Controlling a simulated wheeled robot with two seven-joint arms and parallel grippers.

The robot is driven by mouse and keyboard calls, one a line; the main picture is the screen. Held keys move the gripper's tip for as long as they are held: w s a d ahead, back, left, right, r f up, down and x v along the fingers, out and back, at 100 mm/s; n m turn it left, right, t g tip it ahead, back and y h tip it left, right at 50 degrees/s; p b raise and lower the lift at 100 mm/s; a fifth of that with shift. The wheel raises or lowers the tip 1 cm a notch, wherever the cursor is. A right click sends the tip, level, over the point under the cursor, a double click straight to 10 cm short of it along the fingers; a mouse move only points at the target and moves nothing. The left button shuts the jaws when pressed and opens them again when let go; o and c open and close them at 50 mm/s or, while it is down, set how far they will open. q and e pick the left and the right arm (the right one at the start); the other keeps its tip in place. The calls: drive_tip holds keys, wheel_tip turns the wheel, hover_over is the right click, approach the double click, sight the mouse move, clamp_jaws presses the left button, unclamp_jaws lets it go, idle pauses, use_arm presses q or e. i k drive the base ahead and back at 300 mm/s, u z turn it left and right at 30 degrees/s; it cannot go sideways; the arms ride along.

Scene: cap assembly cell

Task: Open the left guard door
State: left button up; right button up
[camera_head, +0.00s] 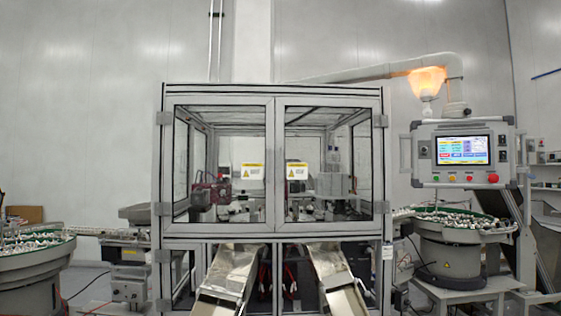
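The left guard door (220,137) is a clear panel in a grey frame on the front of the machine enclosure. It is shut and lies flush beside the right guard door (324,137). The two doors meet at the middle of the enclosure. Each door has a yellow and white warning label near the middle seam. Hinges (163,118) show on the left door's outer edge. I cannot make out a separate handle at this size. Neither of my grippers is in view.
Two metal chutes, one left (229,274) and one right (337,279), slope out below the doors. Bowl feeders stand at left (30,262) and right (447,252). A control panel (462,153) hangs at right. The space directly before the doors looks clear.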

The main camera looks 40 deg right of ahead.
sight(250, 171)
drive_tip(key=z, duration=0.75)
drive_tip(key=i, duration=0.95)
drive_tip(key=z, duration=1.05)
